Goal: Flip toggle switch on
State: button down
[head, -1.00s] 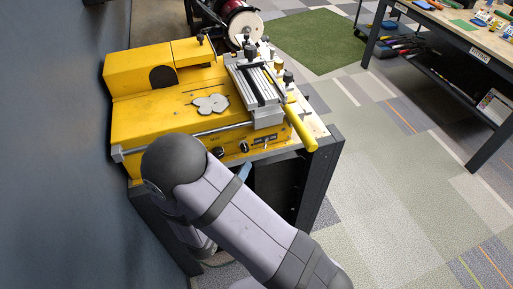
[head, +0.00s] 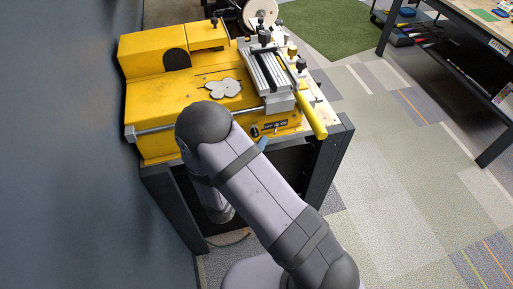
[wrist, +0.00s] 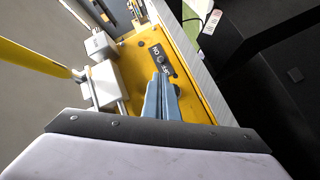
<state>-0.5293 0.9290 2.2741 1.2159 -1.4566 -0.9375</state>
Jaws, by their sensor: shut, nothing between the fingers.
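The toggle switch (wrist: 160,60) sits on a dark label plate with ON and OFF lettering, on the front of the yellow machine (wrist: 196,84). In the head view the switch panel (head: 276,125) is small, at the machine's lower right front. My gripper (wrist: 161,78) has blue-grey fingers pressed together, with nothing between them. Its tips are right by the plate in the wrist view; I cannot tell if they touch the switch. In the head view my gripper (head: 263,143) shows just below the panel, mostly hidden by my arm. Which way the lever leans is unclear.
A yellow handle (head: 310,115) sticks out right of the panel. A round black knob (head: 254,131) is left of it. A metal clamp carriage (head: 268,76) sits on top. A dark stand (head: 325,165) supports the machine. A workbench (head: 470,30) stands at the right, with open floor between.

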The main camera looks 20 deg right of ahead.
jog(key=shift+p+x, duration=0.7)
jog(key=shift+x, duration=1.8)
jog(key=shift+s+d, duration=0.25)
jog(key=shift+s, duration=0.05)
jog(key=d, duration=0.1)
jog(key=s+d, duration=0.1)
jog(key=shift+s+d+b, duration=0.2)
jog(key=shift+d+b, duration=0.1)
jog(key=shift+b, duration=0.1)
jog(key=s+d+r+p, duration=0.1)
jog(key=s+d, duration=0.1)
jog(key=s, duration=0.7)
jog(key=shift+s+d+r, duration=0.2)
jog(key=shift+s+d, duration=0.05)
jog(key=shift+d, duration=0.15)
